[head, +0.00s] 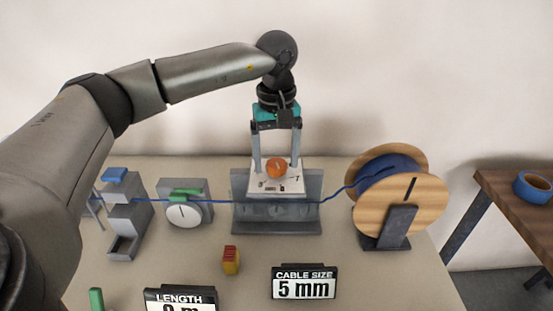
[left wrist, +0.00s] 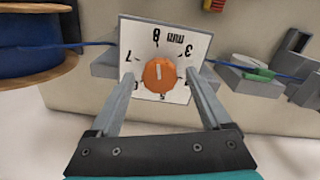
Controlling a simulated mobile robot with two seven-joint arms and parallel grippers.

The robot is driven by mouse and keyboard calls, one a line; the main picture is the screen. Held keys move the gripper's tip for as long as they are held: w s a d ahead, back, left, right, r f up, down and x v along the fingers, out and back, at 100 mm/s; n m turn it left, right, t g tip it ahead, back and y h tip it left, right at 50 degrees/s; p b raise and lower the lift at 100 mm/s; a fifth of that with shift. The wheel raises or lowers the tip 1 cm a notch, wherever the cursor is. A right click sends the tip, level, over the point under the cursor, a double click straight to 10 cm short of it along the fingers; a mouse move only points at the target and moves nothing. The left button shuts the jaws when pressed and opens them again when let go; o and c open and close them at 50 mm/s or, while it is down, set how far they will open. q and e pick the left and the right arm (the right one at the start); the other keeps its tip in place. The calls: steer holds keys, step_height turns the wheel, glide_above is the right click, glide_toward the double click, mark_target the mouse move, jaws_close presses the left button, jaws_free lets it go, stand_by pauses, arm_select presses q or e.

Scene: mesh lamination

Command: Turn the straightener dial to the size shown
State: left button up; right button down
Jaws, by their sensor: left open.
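The straightener dial (head: 277,168) is an orange round knob on a white numbered plate (head: 290,187) above a grey block. In the left wrist view the dial (left wrist: 160,75) has a short white mark, nearly upright in the picture; the number it indicates I cannot tell for sure. The plate's numbers look upside down there. My left gripper (head: 276,167) is open, coming down from above, with one finger on each side of the dial; small gaps show in the left wrist view. The sign (head: 304,287) reads "CABLE SIZE 5 mm". My right gripper is out of view.
A blue cable (head: 334,196) runs from the wooden spool (head: 426,205) past the straightener to a white-faced gauge (head: 184,214) and a grey device (head: 125,220). A red and yellow block (head: 231,260) and a length sign (head: 181,299) stand in front. A side table (head: 510,195) is at right.

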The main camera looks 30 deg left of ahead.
arm_select(q)
steer(key=shift+f, duration=0.1)
jaws_close()
stand_by(0.7)
